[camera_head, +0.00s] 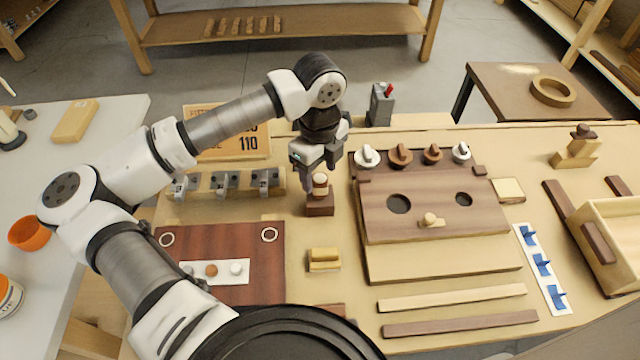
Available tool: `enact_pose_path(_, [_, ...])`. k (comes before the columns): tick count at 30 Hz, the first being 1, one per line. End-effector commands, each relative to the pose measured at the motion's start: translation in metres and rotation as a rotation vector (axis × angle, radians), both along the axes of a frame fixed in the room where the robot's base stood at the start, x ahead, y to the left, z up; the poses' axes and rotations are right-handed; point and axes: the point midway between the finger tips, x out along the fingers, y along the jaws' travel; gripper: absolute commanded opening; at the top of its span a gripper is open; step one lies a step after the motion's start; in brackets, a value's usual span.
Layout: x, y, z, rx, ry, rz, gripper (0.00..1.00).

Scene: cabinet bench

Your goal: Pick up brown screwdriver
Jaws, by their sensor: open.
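I cannot surely make out a brown screwdriver in the head view. My gripper (316,176) points down over the bench, left of the board with knobs, and its jaws are open. Directly below it stands a small dark brown block (319,206) with a light, round-topped wooden piece (320,184) upright on it. One finger reaches down at the left of this piece, and the jaws partly hide it. I cannot tell whether the fingers touch it.
A row of metal clips on a wooden rail (207,185) stands left of my gripper. A stepped wooden board (430,205) with several knobs behind it lies right. A grey switch box (378,107) stands behind. A small yellow wooden block (324,260) lies in front.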

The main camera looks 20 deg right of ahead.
Motion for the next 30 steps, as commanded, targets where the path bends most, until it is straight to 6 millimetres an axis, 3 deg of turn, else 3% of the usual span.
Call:
enact_pose_path(4, [0.0, -0.001, -0.009, -0.001, 0.004, 0.0, 0.57])
enact_pose_path(12, [0.002, -0.002, -0.047, -0.001, 0.003, 0.001, 0.57])
enact_pose_path(21, [0.002, -0.002, -0.053, -0.001, -0.001, 0.0, 0.57])
enact_pose_path(30, [0.003, -0.002, -0.053, 0.0, 0.0, 0.0, 0.17])
